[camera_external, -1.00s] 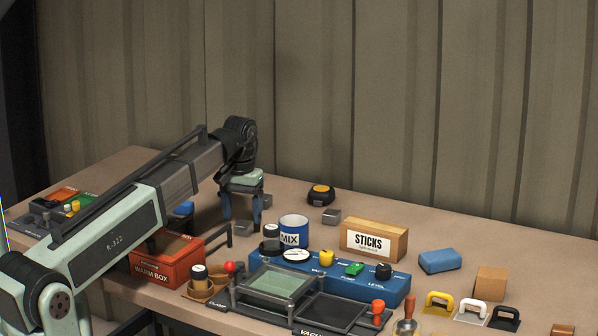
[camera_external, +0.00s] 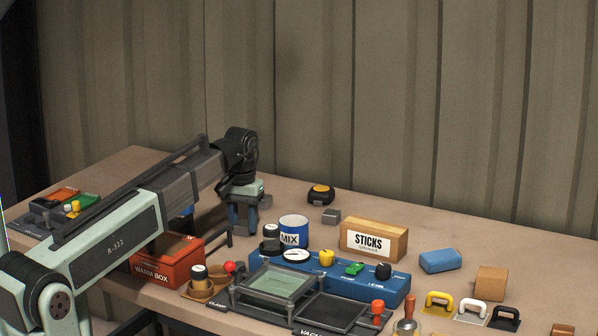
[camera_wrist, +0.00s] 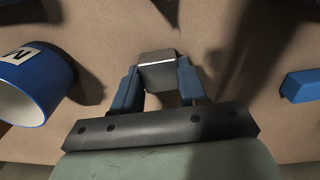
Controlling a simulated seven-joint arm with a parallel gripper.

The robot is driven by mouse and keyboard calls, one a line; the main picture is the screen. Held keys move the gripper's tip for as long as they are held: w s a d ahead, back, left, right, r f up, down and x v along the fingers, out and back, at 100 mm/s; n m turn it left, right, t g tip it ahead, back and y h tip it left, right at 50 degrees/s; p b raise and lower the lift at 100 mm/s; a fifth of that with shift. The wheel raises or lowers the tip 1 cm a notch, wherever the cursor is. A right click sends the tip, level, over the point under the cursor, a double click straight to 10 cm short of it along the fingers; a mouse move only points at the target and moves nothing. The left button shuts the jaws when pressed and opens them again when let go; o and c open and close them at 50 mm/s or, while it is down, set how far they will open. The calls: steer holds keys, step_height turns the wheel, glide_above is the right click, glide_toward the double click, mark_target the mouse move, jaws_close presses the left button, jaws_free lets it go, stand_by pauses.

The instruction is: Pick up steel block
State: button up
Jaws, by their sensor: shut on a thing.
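My gripper (camera_external: 243,216) is low over the rear of the bench, left of the MIX can. In the wrist view its blue fingers (camera_wrist: 157,72) are shut on a grey steel block (camera_wrist: 157,58), one finger on each side. The block's pale front edge faces the camera. In the external view the held block is mostly hidden by the fingers, and I cannot tell whether it still touches the bench. A second small grey block (camera_external: 331,215) lies apart to the right, below the tape measure.
The MIX can (camera_external: 293,231) stands close on the right and shows at left in the wrist view (camera_wrist: 36,88). The orange warm box (camera_external: 165,265) is in front-left. A black-and-yellow tape measure (camera_external: 320,194), a STICKS box (camera_external: 374,240) and a blue panel (camera_external: 400,288) are to the right.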

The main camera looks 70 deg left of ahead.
jaws_close()
